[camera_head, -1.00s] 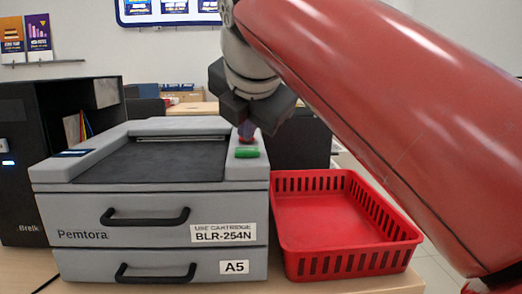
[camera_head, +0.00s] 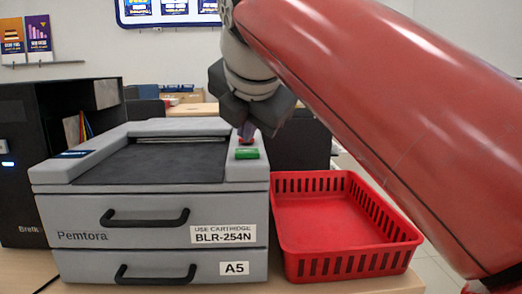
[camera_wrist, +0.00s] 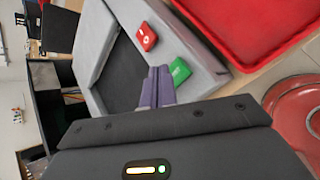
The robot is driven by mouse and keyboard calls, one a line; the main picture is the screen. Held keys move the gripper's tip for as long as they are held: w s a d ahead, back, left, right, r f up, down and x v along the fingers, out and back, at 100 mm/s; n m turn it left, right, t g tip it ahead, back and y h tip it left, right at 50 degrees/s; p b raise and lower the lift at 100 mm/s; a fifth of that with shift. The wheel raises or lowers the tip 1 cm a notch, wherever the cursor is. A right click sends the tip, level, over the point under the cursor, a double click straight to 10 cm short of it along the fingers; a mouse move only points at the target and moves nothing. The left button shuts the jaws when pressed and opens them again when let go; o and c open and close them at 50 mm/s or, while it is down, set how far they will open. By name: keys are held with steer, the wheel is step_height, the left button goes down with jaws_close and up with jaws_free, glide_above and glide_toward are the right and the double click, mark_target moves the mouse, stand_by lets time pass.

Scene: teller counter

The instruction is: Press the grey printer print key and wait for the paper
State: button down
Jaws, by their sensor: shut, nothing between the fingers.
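The grey printer (camera_head: 150,205) stands on the counter with a dark, bare recessed top (camera_head: 155,162) and a slot at its back. Two keys sit on its right top strip: a green key (camera_head: 247,153) in front and a red key (camera_head: 247,141) behind it. Both also show in the wrist view, the green key (camera_wrist: 180,70) and the red key (camera_wrist: 147,36). My gripper (camera_head: 246,131) points down over this strip, close to the red key in the head view. In the wrist view its purple fingers (camera_wrist: 159,72) are together and empty, just left of the green key. Contact cannot be told.
A red basket (camera_head: 320,215), empty as far as I see, stands right of the printer. A black computer case (camera_head: 20,170) stands on the left. The printer front has two drawer handles and labels. A dark panel stands behind the basket.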

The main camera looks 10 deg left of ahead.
mark_target(247, 153)
steer(key=shift+f, duration=0.1)
stand_by(0.6)
steer(key=shift+f, duration=0.35)
steer(key=shift+f+b, duration=0.45)
steer(key=shift+b, duration=0.05)
stand_by(0.5)
steer(key=shift+r, duration=0.15)
steer(key=shift+r+p, duration=0.75)
steer(key=shift+p, duration=0.3)
step_height(247, 153, up, 3)
steer(key=p, duration=0.3)
steer(key=shift+r, duration=0.95)
